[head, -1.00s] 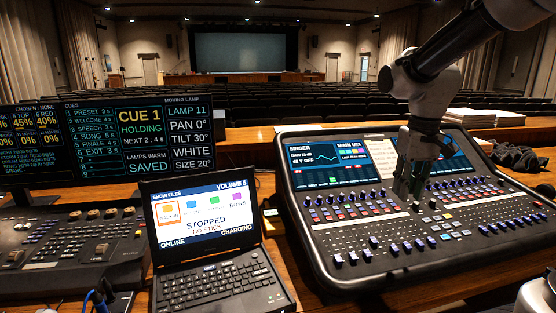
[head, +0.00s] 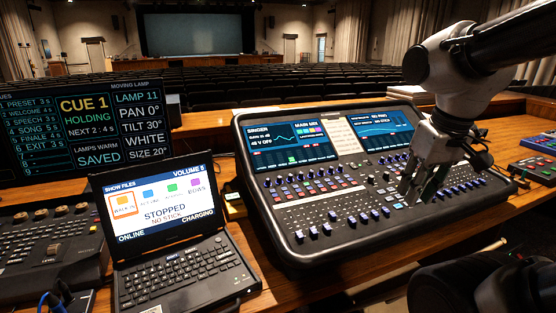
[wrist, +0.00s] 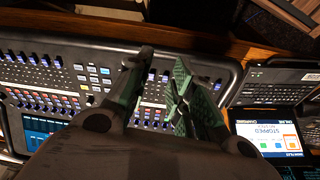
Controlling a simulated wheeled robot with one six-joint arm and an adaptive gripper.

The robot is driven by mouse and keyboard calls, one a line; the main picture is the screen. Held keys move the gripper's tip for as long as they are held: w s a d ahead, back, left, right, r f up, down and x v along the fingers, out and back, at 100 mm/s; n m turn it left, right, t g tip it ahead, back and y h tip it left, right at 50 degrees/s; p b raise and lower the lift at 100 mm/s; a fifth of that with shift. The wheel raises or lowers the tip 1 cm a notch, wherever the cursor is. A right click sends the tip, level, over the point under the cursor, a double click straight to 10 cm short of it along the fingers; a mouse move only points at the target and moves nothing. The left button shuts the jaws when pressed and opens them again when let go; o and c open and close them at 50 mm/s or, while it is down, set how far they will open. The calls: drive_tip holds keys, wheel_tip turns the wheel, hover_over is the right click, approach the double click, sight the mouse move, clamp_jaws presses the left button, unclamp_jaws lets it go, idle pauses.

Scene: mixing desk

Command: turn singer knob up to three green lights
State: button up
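The mixing desk (head: 345,212) stands on the wooden counter, with rows of small knobs, buttons and faders. Its left screen (head: 290,147) is headed SINGER and has a small green patch near its lower edge. Which knob is the singer's is too small to read. My gripper (head: 412,192) hangs over the right-of-centre part of the desk, near the lower rows, and hides some controls. In the wrist view my gripper (wrist: 160,72) has its fingers apart with nothing between them, over the desk (wrist: 60,72). Whether the fingertips touch the desk cannot be told.
A laptop (head: 170,235) showing STOPPED stands left of the desk. A cue monitor (head: 85,120) and a lighting console (head: 45,245) are farther left. Rows of seats lie beyond.

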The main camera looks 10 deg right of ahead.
drive_tip(key=w+a+f+n+g, duration=0.1)
drive_tip(key=w+a, duration=0.2)
drive_tip(key=w, duration=0.5)
drive_tip(key=w+a+f+n+g, duration=0.1)
drive_tip(key=w+a+f, duration=0.1)
drive_tip(key=w, duration=0.6)
drive_tip(key=n+g, duration=0.1)
drive_tip(key=n, duration=0.1)
hover_over(302, 173)
drive_tip(key=s+d, duration=0.1)
drive_tip(key=s, duration=0.4)
drive_tip(key=f, duration=0.5)
drive_tip(key=shift+d+f, duration=0.2)
drive_tip(key=w, duration=0.1)
drive_tip(key=w+a, duration=0.1)
drive_tip(key=w, duration=0.1)
drive_tip(key=shift+w+r, duration=0.15)
drive_tip(key=shift+w, duration=0.1)
drive_tip(key=shift+w+a+r, duration=0.25)
drive_tip(key=shift+w+r, duration=0.65)
drive_tip(key=shift+r, duration=0.15)
drive_tip(key=shift+r+n, duration=0.3)
drive_tip(key=shift+n, duration=0.1)
wheel_tip(302, 173, down, 8)
drive_tip(key=shift+s+r, duration=0.1)
clamp_jaws()
